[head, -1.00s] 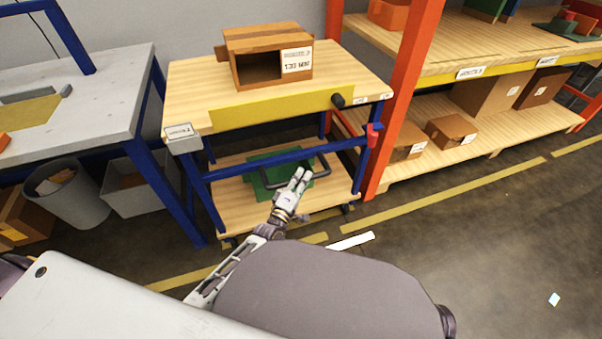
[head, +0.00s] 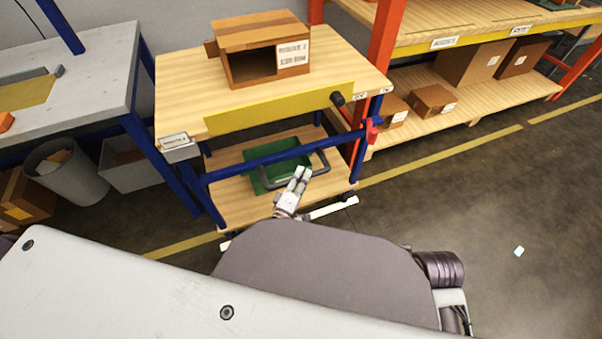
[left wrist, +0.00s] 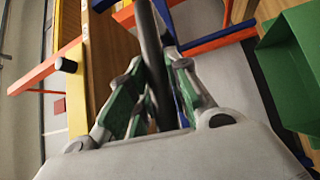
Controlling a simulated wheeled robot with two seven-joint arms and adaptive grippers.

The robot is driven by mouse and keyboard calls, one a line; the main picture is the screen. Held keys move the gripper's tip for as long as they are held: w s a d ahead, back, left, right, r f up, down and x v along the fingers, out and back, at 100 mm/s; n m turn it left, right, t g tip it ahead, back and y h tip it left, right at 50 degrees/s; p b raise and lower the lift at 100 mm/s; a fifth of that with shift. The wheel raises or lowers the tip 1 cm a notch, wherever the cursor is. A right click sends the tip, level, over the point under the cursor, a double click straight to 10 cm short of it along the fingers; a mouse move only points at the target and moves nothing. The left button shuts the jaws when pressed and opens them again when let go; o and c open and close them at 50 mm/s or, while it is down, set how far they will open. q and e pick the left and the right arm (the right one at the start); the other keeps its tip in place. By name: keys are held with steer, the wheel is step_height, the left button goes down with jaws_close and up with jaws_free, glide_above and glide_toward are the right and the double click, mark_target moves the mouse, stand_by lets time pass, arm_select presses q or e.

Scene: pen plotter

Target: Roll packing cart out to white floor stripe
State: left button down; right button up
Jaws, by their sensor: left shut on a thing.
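The packing cart (head: 180,94) has a wooden top, a blue frame and a lower wooden shelf (head: 236,206). A dark looped handle (head: 322,164) sticks out from its front. My left gripper (head: 299,178) is shut on the handle; the left wrist view shows the dark bar (left wrist: 152,55) between the green-padded fingers (left wrist: 150,100). My right gripper is out of view.
An open cardboard box (head: 255,38) stands on the cart top, a green tray (head: 258,181) on its shelf. A grey workbench (head: 100,70) with bins below is close at left. An orange-posted rack (head: 385,45) stands at right. Floor at right is mostly clear.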

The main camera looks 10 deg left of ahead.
arm_select(q)
steer(key=shift+s+d+f, duration=0.25)
steer(key=shift+s+f, duration=0.05)
steer(key=c, duration=1.7)
jaws_free()
steer(key=o, duration=0.4)
steer(key=shift+r, duration=0.2)
steer(key=shift+a, duration=0.1)
steer(key=shift+s, duration=0.1)
